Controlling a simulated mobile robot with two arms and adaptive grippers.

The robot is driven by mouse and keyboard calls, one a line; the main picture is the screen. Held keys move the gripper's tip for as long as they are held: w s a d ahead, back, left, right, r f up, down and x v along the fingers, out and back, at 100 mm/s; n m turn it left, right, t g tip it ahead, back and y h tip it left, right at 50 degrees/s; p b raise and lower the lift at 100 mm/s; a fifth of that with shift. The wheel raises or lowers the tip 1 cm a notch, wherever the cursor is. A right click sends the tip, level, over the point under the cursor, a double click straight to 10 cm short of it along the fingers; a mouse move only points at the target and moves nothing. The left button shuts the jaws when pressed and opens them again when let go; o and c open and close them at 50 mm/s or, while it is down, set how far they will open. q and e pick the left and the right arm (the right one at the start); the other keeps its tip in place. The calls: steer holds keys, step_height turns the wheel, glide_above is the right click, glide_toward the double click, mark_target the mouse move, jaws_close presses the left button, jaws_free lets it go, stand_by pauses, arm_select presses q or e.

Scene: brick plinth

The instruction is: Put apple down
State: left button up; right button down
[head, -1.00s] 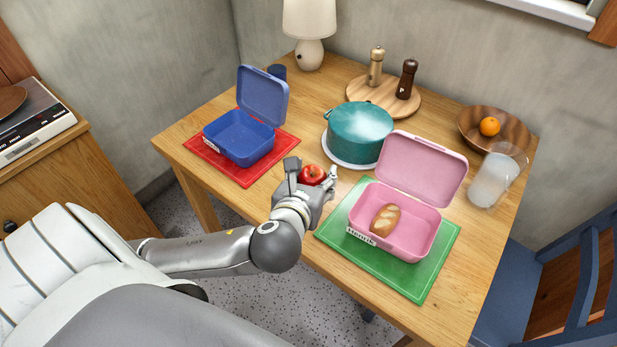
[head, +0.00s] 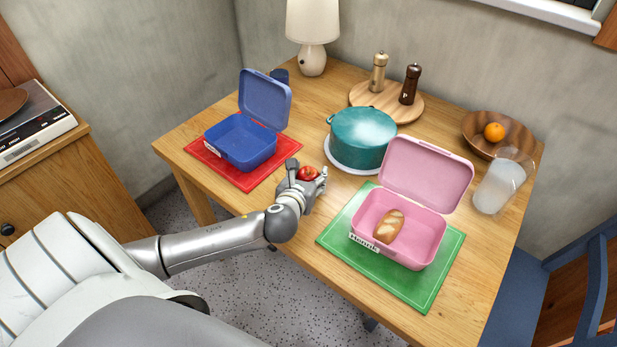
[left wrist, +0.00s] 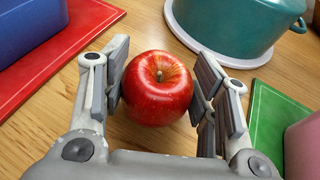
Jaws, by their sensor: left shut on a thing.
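A red apple (head: 308,173) is between the fingers of my left gripper (head: 306,176), over the front part of the wooden table, between the red mat and the green mat. In the left wrist view the apple (left wrist: 157,88) is upright, stem toward the camera, with the pads of my left gripper (left wrist: 160,90) pressed on both sides. I cannot tell whether the apple touches the table top. My right gripper is not in view.
An open, empty blue lunchbox (head: 240,143) stands on a red mat (head: 246,181). An open pink lunchbox (head: 424,247) with a bread roll (head: 388,226) stands on a green mat (head: 421,292). A teal pot (head: 362,139) stands behind. Bare table (head: 285,215) lies around the gripper.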

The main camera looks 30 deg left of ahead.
arm_select(q)
steer(key=shift+f, duration=0.2)
steer(key=o, duration=0.7)
steer(key=shift+f, duration=0.1)
steer(key=shift+c, duration=0.2)
steer(key=o, duration=0.4)
